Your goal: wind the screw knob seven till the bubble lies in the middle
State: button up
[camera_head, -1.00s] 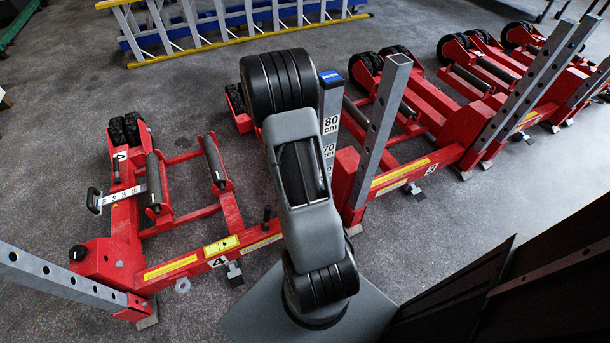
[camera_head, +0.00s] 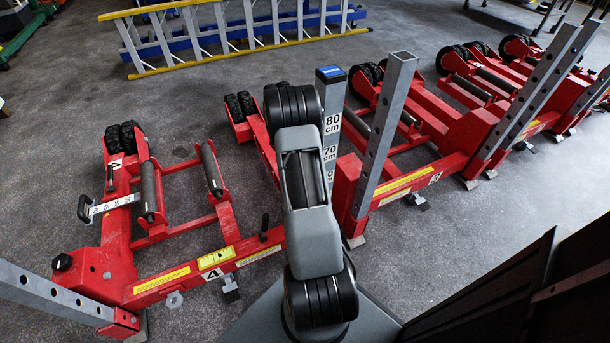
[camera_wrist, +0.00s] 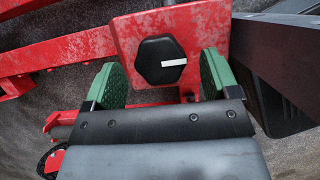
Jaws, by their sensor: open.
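In the wrist view a black six-sided knob (camera_wrist: 162,60) with a white stripe sits on a red block (camera_wrist: 130,35). No number shows on it there, so I cannot tell whether it is knob seven. My gripper (camera_wrist: 160,76) is open, its green pads to the left and right of the knob with a gap on each side. Nothing is held. In the head view my arm hides the gripper.
A red jack frame marked 4 (camera_head: 180,278) with rollers lies left, with a black knob (camera_head: 62,262) at its corner. More red frames (camera_head: 430,170) with grey posts run right. A ladder (camera_head: 240,40) lies at the back. Bare floor (camera_head: 60,150) is left.

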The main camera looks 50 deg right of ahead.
jog(key=shift+s+d+f, duration=0.1)
jog(key=shift+d+f, duration=0.15)
jog(key=shift+f, duration=0.4)
jog(key=c, duration=0.9)
jog(key=shift+r+n+p, duration=0.2)
jog(key=shift+n+p, duration=0.1)
jog(key=shift+s+r+n+t+p, duration=0.1)
jog(key=shift+n+t+p, duration=0.3)
jog(key=shift+n+p, duration=0.25)
jog(key=shift+f+n+t, duration=0.25)
jog(key=shift+n+t, duration=0.15)
jog(key=shift+n, duration=0.65)
jog(key=o, duration=0.9)
